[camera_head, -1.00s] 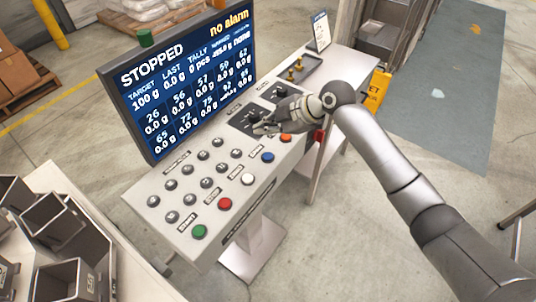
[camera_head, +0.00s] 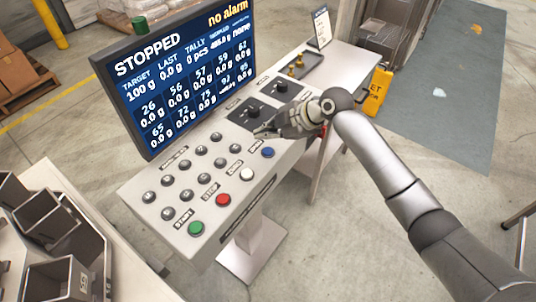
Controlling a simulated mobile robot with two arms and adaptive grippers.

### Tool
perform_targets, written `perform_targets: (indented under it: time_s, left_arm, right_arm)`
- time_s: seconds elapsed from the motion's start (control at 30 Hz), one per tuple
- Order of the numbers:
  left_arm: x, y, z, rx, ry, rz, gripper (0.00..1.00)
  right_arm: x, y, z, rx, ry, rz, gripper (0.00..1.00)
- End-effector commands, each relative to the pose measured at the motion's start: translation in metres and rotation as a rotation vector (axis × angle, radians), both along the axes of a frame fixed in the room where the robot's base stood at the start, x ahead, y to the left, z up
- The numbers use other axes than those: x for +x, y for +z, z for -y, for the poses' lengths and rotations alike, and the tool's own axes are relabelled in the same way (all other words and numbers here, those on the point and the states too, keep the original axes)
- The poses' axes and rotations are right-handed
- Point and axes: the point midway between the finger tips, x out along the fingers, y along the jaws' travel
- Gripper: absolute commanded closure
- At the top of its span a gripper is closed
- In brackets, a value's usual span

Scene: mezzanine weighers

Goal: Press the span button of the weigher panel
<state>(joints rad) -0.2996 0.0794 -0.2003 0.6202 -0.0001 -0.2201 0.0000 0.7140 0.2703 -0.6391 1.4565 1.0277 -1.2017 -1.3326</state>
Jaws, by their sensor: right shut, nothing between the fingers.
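The weigher panel (camera_head: 222,225) is a pale sloped console below a dark screen (camera_head: 190,75) that reads STOPPED and no alarm. Along its near edge are a green button (camera_head: 196,228), a red button (camera_head: 220,200), a white button (camera_head: 247,174) and a blue button (camera_head: 267,152). The labels by the white and blue buttons are too small to read surely, so I cannot tell which one is span. My right gripper (camera_head: 262,131) is shut and empty over the panel's right part, beyond the blue button. It hides the panel beneath it. My left gripper is out of view.
Several grey round buttons (camera_head: 183,196) fill the panel's left part. Black knobs (camera_head: 281,87) sit behind my gripper. A side table (camera_head: 340,62) holds a dark tray (camera_head: 302,66) and a small sign (camera_head: 321,27). Grey bins (camera_head: 50,212) stand at lower left.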

Motion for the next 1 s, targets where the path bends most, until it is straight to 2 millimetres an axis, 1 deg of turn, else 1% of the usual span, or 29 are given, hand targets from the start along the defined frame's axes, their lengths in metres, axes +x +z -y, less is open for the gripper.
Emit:
perform_targets:
  time_s: [0.03,0.1,0.27,1.0]
  left_arm:
    - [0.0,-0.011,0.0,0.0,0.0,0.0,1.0]
    - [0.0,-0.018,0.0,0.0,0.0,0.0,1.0]
    - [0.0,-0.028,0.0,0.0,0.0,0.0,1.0]
    - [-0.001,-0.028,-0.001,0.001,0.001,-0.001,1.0]
  right_arm:
    - [0.0,-0.014,0.0,0.001,0.0,-0.002,1.0]
    - [0.0,-0.023,0.0,0.001,-0.001,-0.001,1.0]
    - [0.0,-0.036,0.0,0.0,-0.001,0.001,1.0]
    - [0.0,-0.038,0.0,0.0,-0.001,0.001,1.0]
